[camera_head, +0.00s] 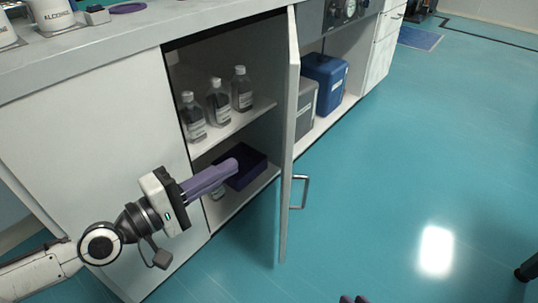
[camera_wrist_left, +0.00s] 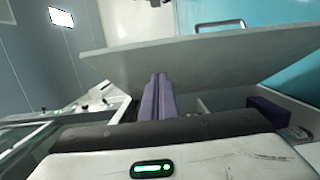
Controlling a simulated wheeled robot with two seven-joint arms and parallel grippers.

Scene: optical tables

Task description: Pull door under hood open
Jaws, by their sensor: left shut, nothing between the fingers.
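The white cabinet door (camera_head: 291,130) under the hood counter stands wide open, sticking out edge-on from the cabinet front. Its metal bar handle (camera_head: 299,192) is on the right-hand, outer face. In the left wrist view the door (camera_wrist_left: 205,60) spans the picture beyond the fingers, with its handle (camera_wrist_left: 220,25) past the edge. My left gripper (camera_head: 236,166) is shut and empty, at the cabinet opening on the door's inner side. Its purple fingers (camera_wrist_left: 158,80) point toward the door; whether they touch it I cannot tell. Only purple tips of my right gripper (camera_head: 353,299) show at the bottom edge.
Several labelled bottles (camera_head: 219,102) stand on the cabinet's upper shelf. A dark purple bin (camera_head: 246,168) sits below, partly behind my left fingers. Blue (camera_head: 325,76) and grey (camera_head: 303,105) boxes stand right of the door.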

